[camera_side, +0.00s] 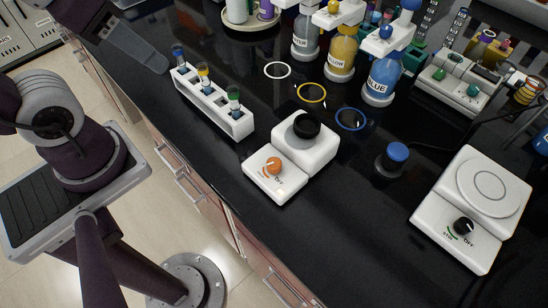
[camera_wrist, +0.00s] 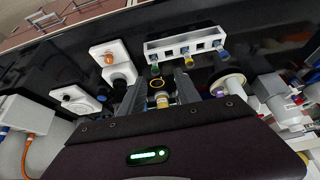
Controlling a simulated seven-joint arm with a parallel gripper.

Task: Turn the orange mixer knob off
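The orange knob (camera_side: 274,164) sits on the low front part of a small white mixer (camera_side: 318,150) with a black round top. An "OFF" label and an orange arc are printed beside the knob; I cannot tell which way the knob points. In the wrist view the orange knob (camera_wrist: 108,59) and its white mixer (camera_wrist: 100,49) are at the upper left. My gripper (camera_wrist: 158,80) shows two grey fingers spread apart with nothing held between them. In the side view my gripper (camera_side: 150,58) is at the upper left, away from the mixer, behind the tube rack.
A white rack (camera_side: 238,124) with several coloured tubes stands left of the mixer. The black bench front is clear.

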